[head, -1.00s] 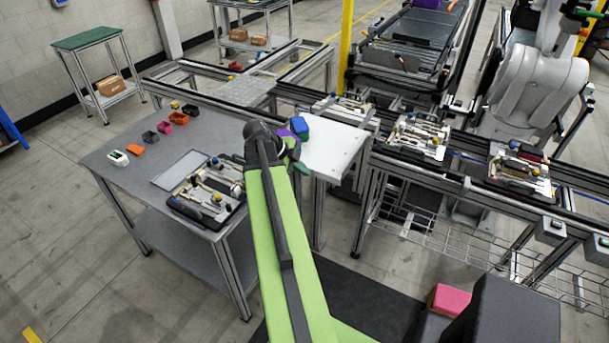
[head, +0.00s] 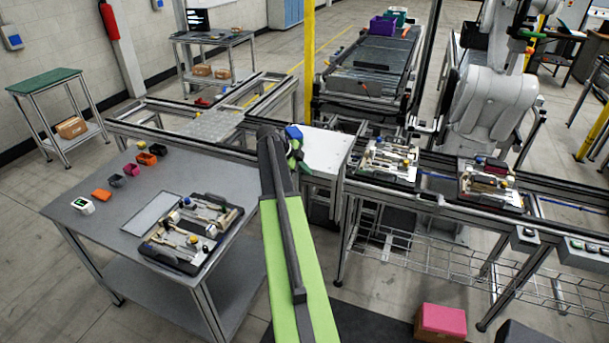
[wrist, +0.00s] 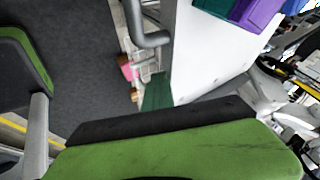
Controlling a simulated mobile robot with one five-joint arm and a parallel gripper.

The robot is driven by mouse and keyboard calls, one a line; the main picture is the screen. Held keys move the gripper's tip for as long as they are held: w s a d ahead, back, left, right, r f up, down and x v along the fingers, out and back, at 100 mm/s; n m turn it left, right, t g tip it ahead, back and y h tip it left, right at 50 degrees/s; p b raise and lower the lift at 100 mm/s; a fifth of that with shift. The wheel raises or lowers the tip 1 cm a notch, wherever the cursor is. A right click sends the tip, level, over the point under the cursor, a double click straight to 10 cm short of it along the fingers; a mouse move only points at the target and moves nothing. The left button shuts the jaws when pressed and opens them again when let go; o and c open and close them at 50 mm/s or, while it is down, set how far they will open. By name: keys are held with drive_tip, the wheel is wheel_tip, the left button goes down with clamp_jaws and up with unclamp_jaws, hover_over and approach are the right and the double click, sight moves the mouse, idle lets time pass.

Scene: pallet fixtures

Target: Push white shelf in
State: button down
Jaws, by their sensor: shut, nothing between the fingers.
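The white shelf (head: 326,152) is a flat white panel at the conveyor's near side, right of the grey table. It also fills the upper middle of the wrist view (wrist: 205,55). My gripper (head: 296,156) is at the shelf's left edge, at the far end of my green and black arm. It is shut with nothing held. The arm hides much of it, and I cannot tell whether it touches the shelf. Blue, purple and teal shapes (wrist: 257,13) show against the panel's upper end in the wrist view.
The grey table (head: 225,178) on the left carries a tool tray (head: 157,251) and several small bins. Two tool trays sit on the conveyor (head: 430,195) to the right. A pink box (head: 443,320) is on the floor at lower right.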

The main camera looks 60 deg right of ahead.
drive_tip(key=shift+w+d+r, duration=0.1)
drive_tip(key=shift+w+d, duration=0.1)
drive_tip(key=shift+w, duration=0.15)
drive_tip(key=shift+a, duration=0.1)
drive_tip(key=w+a+r+p, duration=0.1)
drive_tip(key=a+r+p, duration=0.6)
drive_tip(key=a+p, duration=0.1)
drive_tip(key=shift+a+r, duration=0.4)
drive_tip(key=shift+a, duration=0.35)
